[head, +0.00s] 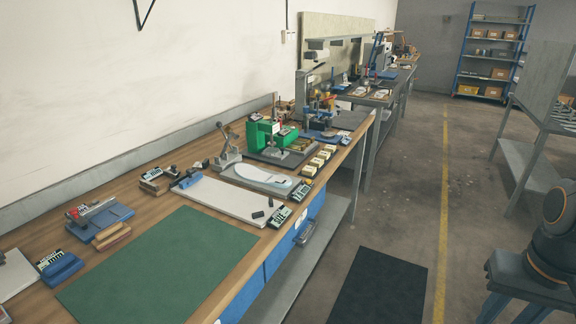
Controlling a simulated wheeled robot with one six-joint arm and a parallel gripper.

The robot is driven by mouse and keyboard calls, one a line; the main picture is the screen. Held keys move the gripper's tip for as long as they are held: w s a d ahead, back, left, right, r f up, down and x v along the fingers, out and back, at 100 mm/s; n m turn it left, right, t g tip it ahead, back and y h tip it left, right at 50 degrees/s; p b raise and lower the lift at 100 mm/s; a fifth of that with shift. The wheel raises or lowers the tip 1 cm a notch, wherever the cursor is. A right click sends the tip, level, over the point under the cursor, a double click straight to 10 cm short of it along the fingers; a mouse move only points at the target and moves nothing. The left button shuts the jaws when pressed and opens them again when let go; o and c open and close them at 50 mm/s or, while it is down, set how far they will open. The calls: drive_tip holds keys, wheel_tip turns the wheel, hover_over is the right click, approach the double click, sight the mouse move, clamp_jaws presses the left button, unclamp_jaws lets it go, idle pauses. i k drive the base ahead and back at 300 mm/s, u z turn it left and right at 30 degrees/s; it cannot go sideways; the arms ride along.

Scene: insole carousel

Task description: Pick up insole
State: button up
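A pale, whitish insole-shaped piece (263,179) lies flat on a grey plate (238,176) on the wooden workbench (165,207), near the middle of the head view. It lies lengthwise across the plate, one end toward the bench's front edge. Nothing covers it. My gripper is not in view, so I cannot see its state or its distance from the insole.
A green machine (258,136) stands behind the insole, and a lever press (227,148) stands to its left. A white board (222,199), small black devices and a green mat (160,265) lie nearer. The floor has a dark mat (380,290) and a yellow line (443,215).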

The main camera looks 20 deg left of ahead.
sight(251, 173)
drive_tip(key=u, duration=0.15)
drive_tip(key=i, duration=0.75)
drive_tip(key=u, duration=1.2)
drive_tip(key=i, duration=0.7)
drive_tip(key=u, duration=0.8)
